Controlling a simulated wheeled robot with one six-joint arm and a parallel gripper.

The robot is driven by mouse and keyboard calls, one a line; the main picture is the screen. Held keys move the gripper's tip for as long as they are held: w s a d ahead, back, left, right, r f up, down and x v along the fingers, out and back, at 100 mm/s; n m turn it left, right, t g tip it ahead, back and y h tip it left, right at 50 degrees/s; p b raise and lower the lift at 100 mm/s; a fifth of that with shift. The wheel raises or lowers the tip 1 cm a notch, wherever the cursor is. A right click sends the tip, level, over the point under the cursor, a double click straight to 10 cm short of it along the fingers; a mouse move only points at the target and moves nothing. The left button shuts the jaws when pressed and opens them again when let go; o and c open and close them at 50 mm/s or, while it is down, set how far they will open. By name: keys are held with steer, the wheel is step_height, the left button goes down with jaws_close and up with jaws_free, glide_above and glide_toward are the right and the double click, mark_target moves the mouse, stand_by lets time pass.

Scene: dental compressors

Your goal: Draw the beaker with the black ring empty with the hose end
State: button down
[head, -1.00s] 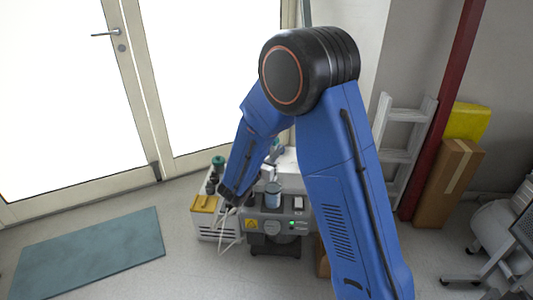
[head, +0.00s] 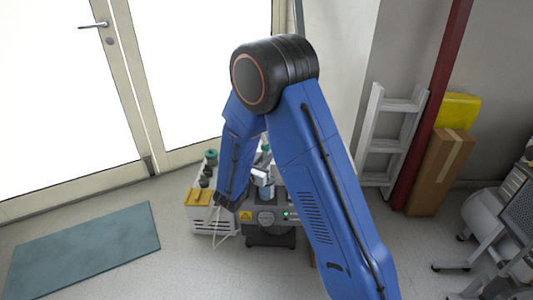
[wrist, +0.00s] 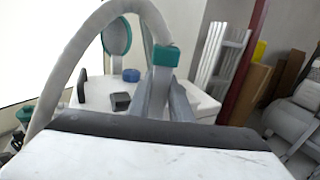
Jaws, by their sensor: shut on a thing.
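My gripper (wrist: 166,82) is shut on the hose end, whose teal collar (wrist: 166,56) shows at the fingertips in the wrist view. The grey hose (wrist: 92,40) arches from there up and down to the left. In the head view a bluish beaker (head: 266,192) stands on the grey compressor unit (head: 266,217), partly covered by my wrist. I cannot make out a black ring or the liquid level. The beaker cannot be identified in the wrist view, where my pale wrist body fills the bottom. Whether the hose end is in a beaker cannot be told.
A white cabinet with a yellow front piece (head: 198,197) and dark-green-topped items (head: 210,157) stands left of the unit. In the wrist view, a blue-capped item (wrist: 131,75) and a dark block (wrist: 121,101) rest on a white top. Floor is clear around the teal mat (head: 85,250).

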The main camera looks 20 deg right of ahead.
steer(key=shift+f, duration=3.45)
